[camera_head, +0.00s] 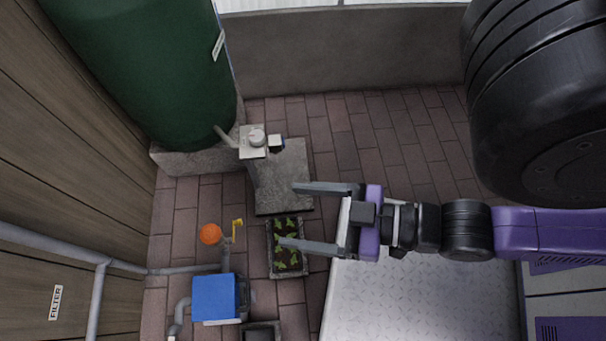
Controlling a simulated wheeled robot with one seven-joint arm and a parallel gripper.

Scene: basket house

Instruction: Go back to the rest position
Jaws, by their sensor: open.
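My gripper (293,216) reaches in from the right in the head view on my purple and black arm. Its two long grey fingers point left and stand wide apart, with nothing between them. The fingers show in front of a planter tray (272,262) with small green seedlings and the grey slab (285,165) behind it. I cannot tell the height of the fingers above them.
A large green tank (150,65) stands at the back left, with a small white device (253,142) beside it. A blue box (214,298), an orange round thing (210,234) and grey pipes (60,243) are on the left. The brick floor (385,135) at the back is clear.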

